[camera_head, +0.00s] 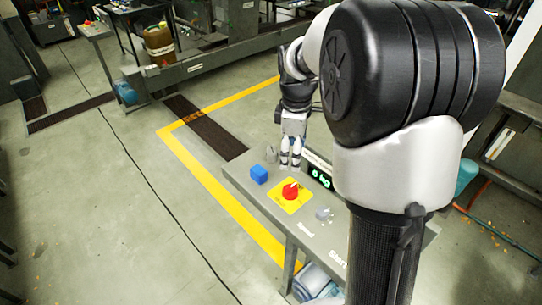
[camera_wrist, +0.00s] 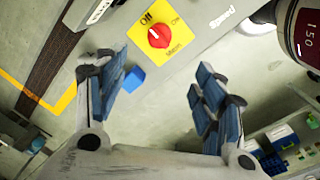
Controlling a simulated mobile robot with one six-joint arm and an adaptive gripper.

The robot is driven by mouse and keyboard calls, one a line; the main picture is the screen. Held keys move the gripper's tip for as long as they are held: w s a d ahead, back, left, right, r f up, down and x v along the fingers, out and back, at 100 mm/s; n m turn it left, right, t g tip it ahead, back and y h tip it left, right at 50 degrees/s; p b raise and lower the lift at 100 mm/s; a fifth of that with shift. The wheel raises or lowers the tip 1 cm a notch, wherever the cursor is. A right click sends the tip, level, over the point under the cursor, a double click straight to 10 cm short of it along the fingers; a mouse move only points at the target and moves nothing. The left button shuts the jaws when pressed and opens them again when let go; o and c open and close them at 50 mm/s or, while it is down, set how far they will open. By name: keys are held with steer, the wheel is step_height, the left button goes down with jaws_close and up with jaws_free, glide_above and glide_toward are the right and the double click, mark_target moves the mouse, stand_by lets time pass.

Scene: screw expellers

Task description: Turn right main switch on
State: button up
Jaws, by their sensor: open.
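A red rotary switch (camera_head: 290,191) sits on a yellow square plate (camera_head: 279,194) on the grey console top (camera_head: 307,240). In the wrist view the red switch (camera_wrist: 159,36) is near the top, and its yellow plate (camera_wrist: 180,58) carries the words Off and On. My gripper (camera_head: 290,166) is over the console, just behind the switch in the head view. In the wrist view my gripper (camera_wrist: 162,70) has its two fingers spread apart with nothing between them, and the switch shows beyond the fingertips. The fingers appear apart from the switch.
A blue block (camera_head: 259,174) is on the console left of the switch. A grey knob (camera_head: 323,214) is to the right, near the Speed label. A green-lit display (camera_head: 321,177) stands behind the plate. Open floor (camera_head: 130,215) lies left of the console.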

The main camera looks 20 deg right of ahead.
mark_target(291, 188)
steer(key=f+b, duration=0.1)
steer(key=f, duration=0.4)
steer(key=f+b, duration=0.2)
steer(key=f, duration=0.4)
steer(key=w+f+b, duration=0.1)
steer(key=f, duration=0.5)
steer(key=shift+d+f+b, duration=0.2)
steer(key=shift+d+b, duration=0.2)
steer(key=shift+c, duration=0.4)
steer(key=c, duration=1)
